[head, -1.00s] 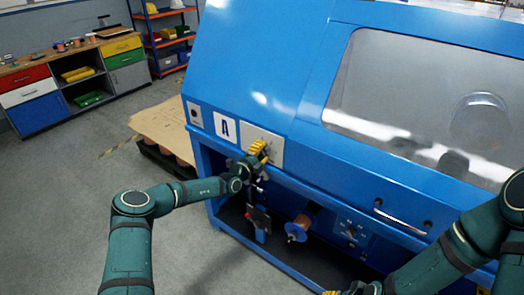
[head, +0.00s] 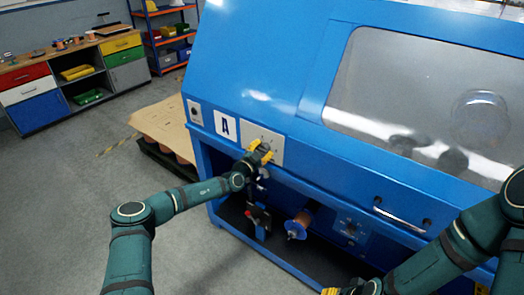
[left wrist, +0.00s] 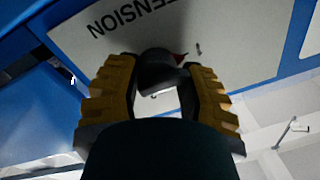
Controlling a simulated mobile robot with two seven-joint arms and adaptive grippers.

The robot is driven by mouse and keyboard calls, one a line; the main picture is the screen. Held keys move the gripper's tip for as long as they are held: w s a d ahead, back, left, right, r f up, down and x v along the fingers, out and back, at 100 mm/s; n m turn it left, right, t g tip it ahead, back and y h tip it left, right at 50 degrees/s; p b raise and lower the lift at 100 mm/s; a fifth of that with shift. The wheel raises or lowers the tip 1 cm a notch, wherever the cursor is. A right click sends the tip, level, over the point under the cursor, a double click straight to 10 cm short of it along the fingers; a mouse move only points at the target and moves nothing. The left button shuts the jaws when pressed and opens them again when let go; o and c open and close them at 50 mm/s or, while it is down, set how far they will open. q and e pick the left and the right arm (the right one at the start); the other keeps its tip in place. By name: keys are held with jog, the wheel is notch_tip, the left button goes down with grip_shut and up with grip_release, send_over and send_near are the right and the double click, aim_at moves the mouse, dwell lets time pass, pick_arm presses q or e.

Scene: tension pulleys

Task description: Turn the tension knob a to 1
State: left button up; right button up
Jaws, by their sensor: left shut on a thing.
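The tension knob (left wrist: 158,72) is dark and round, with a red mark beside its upper right edge in the left wrist view. It sits on a pale plate (left wrist: 235,35) printed TENSION, which also shows in the head view (head: 275,138) to the right of the A sign (head: 225,126). My left gripper (head: 263,151) is at that plate. Its yellow fingers (left wrist: 160,88) are on either side of the knob, shut on it, and hide part of it. The full scale around the knob cannot be read. My right gripper (head: 332,291) is only partly visible at the bottom edge; its jaws cannot be judged.
The blue machine (head: 300,60) fills the right and centre. Below the plate are an orange-brown spool (head: 299,224) and an open lower bay. A silver handle (head: 398,221) is to the right. Grey floor (head: 60,190) is clear at left, before a pallet (head: 163,128).

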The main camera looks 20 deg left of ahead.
pick_arm(q)
jog(key=shift+o, duration=0.5)
jog(key=shift+s+d+f+n, duration=0.1)
jog(key=shift+d+f+n, duration=0.1)
jog(key=shift+n, duration=0.75)
jog(key=shift+s+d+f+n, duration=0.1)
jog(key=shift+f+n, duration=0.1)
jog(key=shift+n, duration=0.75)
jog(key=o, duration=1.1)
jog(key=shift+w+f, duration=0.1)
jog(key=shift+c, duration=0.2)
jog(key=shift+w+a, duration=0.15)
jog(key=shift+w, duration=0.05)
jog(key=shift+s+a+r, duration=0.1)
jog(key=shift+s+r, duration=0.15)
jog(key=shift+s, duration=0.05)
jog(key=v, duration=1.1)
jog(key=shift+s, duration=0.2)
jog(key=shift+f, duration=0.1)
